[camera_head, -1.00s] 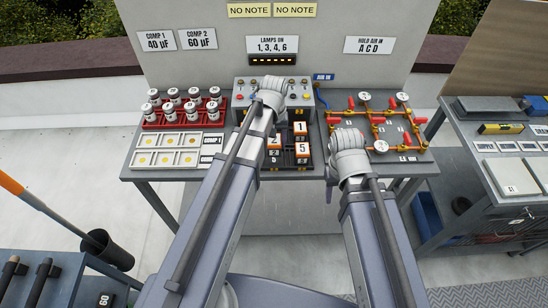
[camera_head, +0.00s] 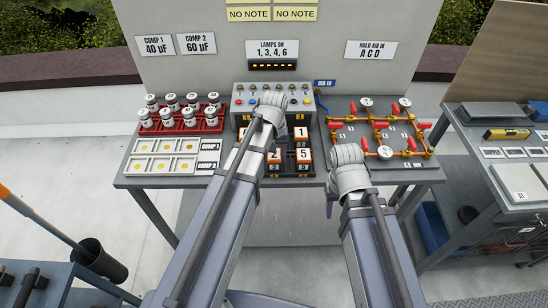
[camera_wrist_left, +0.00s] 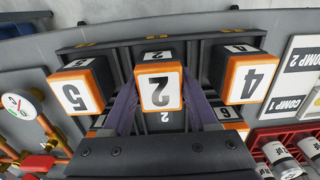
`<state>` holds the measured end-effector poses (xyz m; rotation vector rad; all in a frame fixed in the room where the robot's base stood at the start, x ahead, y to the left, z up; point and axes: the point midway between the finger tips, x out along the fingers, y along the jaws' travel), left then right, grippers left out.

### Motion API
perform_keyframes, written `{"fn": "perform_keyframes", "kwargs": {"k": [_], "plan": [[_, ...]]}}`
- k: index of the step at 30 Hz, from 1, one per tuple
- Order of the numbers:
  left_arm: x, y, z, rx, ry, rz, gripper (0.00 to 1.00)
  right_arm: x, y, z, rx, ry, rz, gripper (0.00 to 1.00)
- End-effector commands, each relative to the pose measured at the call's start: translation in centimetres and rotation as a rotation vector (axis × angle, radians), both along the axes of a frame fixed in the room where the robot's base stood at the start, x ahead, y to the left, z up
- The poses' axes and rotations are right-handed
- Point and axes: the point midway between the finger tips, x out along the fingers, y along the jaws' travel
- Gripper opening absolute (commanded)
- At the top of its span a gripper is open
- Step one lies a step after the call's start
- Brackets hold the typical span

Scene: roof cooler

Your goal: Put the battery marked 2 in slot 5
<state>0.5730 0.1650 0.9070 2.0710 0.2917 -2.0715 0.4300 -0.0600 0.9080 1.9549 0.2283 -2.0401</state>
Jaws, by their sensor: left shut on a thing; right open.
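The battery marked 2 (camera_wrist_left: 159,88), an orange block with a white number face, is between the fingers of my left gripper (camera_wrist_left: 158,104) in the left wrist view. My left gripper is shut on it. The head view also shows this battery (camera_head: 274,155), just right of my left arm; that arm hides the fingers there. It is over the dark slot rack (camera_head: 290,171); I cannot tell whether it is seated. Batteries 5 (camera_wrist_left: 76,95) and 4 (camera_wrist_left: 248,80) stand on either side, with slim gaps. Slot 5's label is not clearly readable. My right gripper (camera_head: 332,190) is open at the bench's front edge.
Battery 1 (camera_head: 301,132) stands behind battery 5 in the head view. A grey panel (camera_head: 300,98) with knobs rises behind the rack. A red rack of capacitors (camera_head: 180,122) is left, a pipe manifold with red handles (camera_head: 384,150) right. A sign reads "LAMPS ON 1, 3, 4, 6".

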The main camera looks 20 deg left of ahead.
Motion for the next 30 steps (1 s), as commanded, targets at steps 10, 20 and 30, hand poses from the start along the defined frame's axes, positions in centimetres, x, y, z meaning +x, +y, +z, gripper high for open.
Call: {"fn": "perform_keyframes", "kwargs": {"k": [10, 20, 30], "plan": [[0.0, 0.0, -0.2, 0.0, 0.0, 0.0, 0.89, 0.0, 0.0, -0.2, 0.0, 0.0, 0.0, 0.5], [0.0, 0.0, 0.0, 0.0, 0.0, 0.0, 0.89, 0.0, 0.0, 0.0, 0.0, 0.0, 0.0, 0.5], [0.0, 0.0, 2.7, 0.0, 0.0, 0.0, 0.89, 0.0, 0.0, 2.7, 0.0, 0.0, 0.0, 0.5]]}}
